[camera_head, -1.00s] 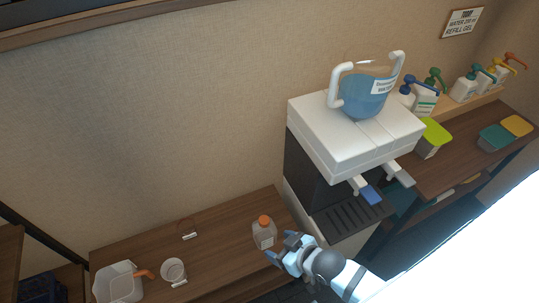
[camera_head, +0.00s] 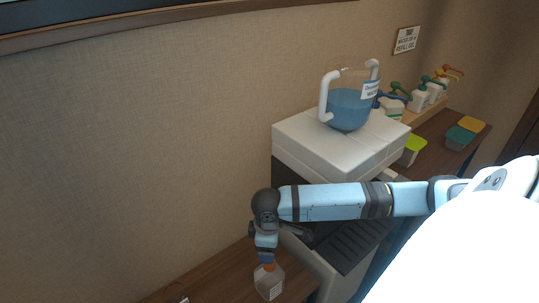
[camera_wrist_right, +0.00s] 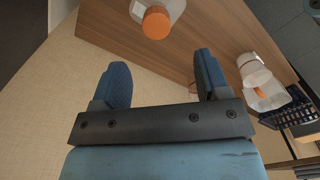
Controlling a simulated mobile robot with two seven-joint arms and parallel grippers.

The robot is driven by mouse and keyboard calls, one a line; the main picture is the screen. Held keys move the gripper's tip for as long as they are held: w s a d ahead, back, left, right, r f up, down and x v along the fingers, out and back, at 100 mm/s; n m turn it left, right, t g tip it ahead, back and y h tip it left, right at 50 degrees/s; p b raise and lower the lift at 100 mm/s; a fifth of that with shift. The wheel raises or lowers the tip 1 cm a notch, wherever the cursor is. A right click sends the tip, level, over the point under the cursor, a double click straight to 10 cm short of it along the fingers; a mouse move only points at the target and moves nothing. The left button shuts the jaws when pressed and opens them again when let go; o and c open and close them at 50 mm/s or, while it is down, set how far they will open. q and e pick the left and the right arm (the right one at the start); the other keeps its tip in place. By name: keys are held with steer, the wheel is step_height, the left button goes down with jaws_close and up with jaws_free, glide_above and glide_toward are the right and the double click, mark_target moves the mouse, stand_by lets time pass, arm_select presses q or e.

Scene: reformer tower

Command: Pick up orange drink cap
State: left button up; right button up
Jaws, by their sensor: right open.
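The orange drink cap (camera_head: 268,267) sits on top of a clear bottle (camera_head: 269,284) at the bottom of the head view. In the right wrist view the cap (camera_wrist_right: 156,22) shows at the top, with part of the clear bottle (camera_wrist_right: 176,8) behind it. My right gripper (camera_head: 265,257) points down just above the cap and hides part of it. In the wrist view the right gripper (camera_wrist_right: 163,68) is open and empty, its two blue fingers apart, with the cap beyond their tips. I cannot tell whether a finger touches the cap. My left gripper is not in view.
The bottle stands on a wooden table (camera_head: 225,279) beside a white dispenser machine (camera_head: 340,145) carrying a blue-filled jug (camera_head: 347,108). A white cup (camera_wrist_right: 252,68) and a clear container (camera_wrist_right: 265,98) show at right in the wrist view. Several pump bottles stand farther right.

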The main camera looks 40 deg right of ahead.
mark_target(269, 266)
step_height(269, 266, down, 4)
steer(key=shift+f, duration=0.25)
steer(key=f, duration=0.3)
steer(key=f+b, duration=0.1)
steer(key=f, duration=0.1)
steer(key=shift+d+f, duration=0.1)
steer(key=shift+d, duration=0.15)
steer(key=c, duration=1)
